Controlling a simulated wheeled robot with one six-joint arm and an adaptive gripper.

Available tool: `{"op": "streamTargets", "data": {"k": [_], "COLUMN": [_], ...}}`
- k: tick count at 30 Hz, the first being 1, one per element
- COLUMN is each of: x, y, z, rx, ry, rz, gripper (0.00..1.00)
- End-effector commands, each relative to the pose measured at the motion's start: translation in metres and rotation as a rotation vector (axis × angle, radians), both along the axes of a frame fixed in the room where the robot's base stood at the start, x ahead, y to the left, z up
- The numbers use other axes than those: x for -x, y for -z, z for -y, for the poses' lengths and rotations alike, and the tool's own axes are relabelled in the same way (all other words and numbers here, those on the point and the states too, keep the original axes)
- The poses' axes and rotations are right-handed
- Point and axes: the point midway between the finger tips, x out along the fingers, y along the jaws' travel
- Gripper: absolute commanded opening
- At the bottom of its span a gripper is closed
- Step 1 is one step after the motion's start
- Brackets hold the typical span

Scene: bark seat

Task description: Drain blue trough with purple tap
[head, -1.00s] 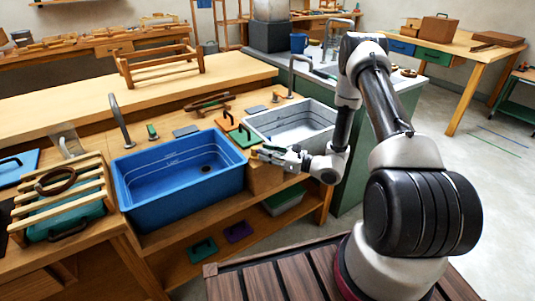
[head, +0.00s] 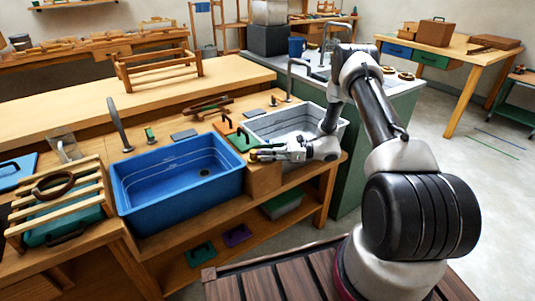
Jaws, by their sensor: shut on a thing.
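The blue trough (head: 136,213) sits in the bench at left centre. No purple tap can be made out. A purple piece (head: 237,235) with a handle lies on the lower shelf.
The grey trough (head: 340,127) is behind my gripper. A green piece (head: 243,140) and an orange piece (head: 226,125) lie between the troughs. A grey spout (head: 119,125) and a green lever (head: 150,136) stand behind the blue trough. A slatted crate (head: 62,190) is at left.

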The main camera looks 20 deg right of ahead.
Motion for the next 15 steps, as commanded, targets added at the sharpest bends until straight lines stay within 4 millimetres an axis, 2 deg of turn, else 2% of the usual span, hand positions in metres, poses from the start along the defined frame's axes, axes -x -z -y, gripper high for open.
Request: {"op": "streamTargets", "data": {"k": [11,12,15], "x": [-0.0002,-0.0002,-0.0002], "y": [0.0001,0.0001,0.0001], "z": [0.0006,0.0006,0.0006], "rx": [0.000,0.000,0.000], "ry": [-0.006,-0.006,-0.006], "rz": [-0.001,-0.001,0.000], "gripper": [0.00,0.21,0.39]}}
